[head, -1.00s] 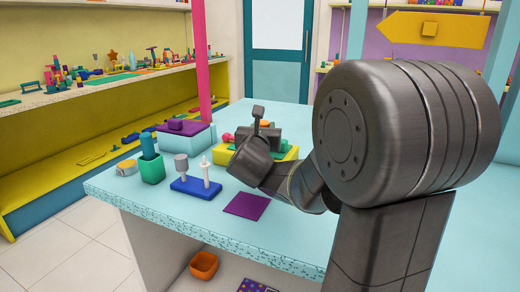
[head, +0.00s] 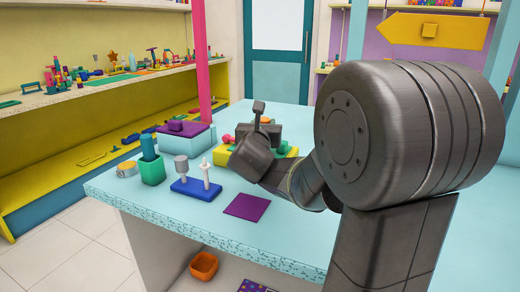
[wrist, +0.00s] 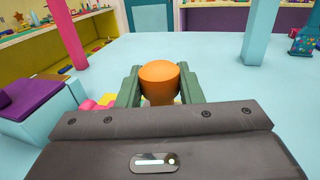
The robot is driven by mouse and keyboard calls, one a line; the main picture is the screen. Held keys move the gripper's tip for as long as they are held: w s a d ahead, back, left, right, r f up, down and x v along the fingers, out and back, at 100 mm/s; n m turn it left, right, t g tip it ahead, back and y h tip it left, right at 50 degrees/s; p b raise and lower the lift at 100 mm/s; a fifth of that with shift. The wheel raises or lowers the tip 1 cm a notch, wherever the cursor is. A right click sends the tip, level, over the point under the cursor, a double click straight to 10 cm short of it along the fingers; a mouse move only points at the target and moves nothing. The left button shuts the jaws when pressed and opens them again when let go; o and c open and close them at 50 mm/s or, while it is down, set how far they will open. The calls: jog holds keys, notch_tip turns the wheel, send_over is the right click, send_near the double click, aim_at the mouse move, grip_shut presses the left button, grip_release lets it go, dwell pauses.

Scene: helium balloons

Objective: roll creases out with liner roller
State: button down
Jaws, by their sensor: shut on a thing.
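My gripper (wrist: 158,85) has its green fingers closed on an orange, round-ended piece (wrist: 158,80), which looks like a handle. Whether it belongs to the liner roller cannot be told, as its far end is hidden. In the head view my dark wrist hides most of the gripper, above the yellow tray (head: 225,157). A flat purple square (head: 247,206), possibly the liner, lies on the light blue table (head: 200,228) in front of the tray. Creases on it are too small to see.
A blue stand (head: 196,189) with two upright tools, a green cup (head: 152,171) and a tape roll (head: 127,169) stand on the left. A light blue box (head: 185,137) with a purple top is behind them. A pink post (head: 202,60) rises at the back.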

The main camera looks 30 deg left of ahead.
jog(key=shift+w+f+b, duration=0.15)
jog(key=shift+w+b, duration=0.4)
jog(key=shift+w, duration=0.45)
jog(key=shift+w+a, duration=0.1)
jog(key=shift+w, duration=0.55)
jog(key=shift+f+b, duration=0.5)
jog(key=shift+b, duration=0.45)
jog(key=shift+w+d+f+b, duration=0.1)
jog(key=shift+d+f+b, duration=0.05)
jog(key=shift+d+b, duration=0.9)
